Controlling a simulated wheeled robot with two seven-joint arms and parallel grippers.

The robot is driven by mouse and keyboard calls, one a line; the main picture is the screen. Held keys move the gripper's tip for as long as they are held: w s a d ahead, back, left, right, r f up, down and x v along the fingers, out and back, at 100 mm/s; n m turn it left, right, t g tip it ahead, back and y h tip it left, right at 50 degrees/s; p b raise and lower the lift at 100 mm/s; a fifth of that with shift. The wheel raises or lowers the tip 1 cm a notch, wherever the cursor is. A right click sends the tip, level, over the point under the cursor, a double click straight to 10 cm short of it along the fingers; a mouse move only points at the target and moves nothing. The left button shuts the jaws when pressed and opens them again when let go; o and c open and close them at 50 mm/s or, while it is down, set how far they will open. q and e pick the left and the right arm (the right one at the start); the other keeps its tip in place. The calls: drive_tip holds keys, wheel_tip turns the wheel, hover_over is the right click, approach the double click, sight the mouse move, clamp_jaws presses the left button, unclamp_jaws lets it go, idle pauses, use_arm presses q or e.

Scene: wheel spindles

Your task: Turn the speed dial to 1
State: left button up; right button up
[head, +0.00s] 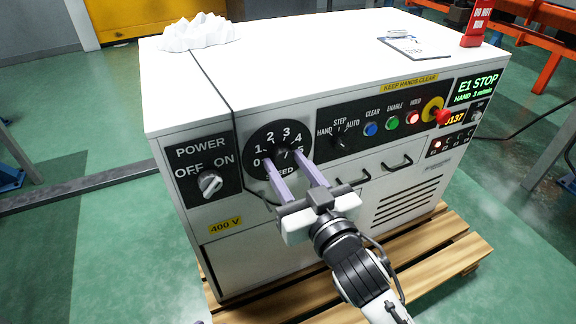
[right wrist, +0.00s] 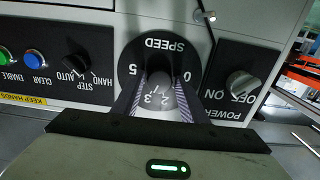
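The speed dial (head: 281,151) is a round black plate numbered 0 to 5 on the white cabinet's front. The 1 shows left of the fingers in the head view. The knob's pointer is hidden or too small to read. My left gripper is in neither view.
The power knob (head: 209,183) is close left of the dial. The mode knob (head: 340,138), coloured buttons and a red emergency stop (head: 442,116) are to the right. Drawer handles (head: 397,162) stick out below. A black cable hangs left of the dial. A wooden pallet (head: 440,248) lies underneath.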

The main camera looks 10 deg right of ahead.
drive_tip(key=c, duration=0.7)
drive_tip(key=shift+o, duration=0.2)
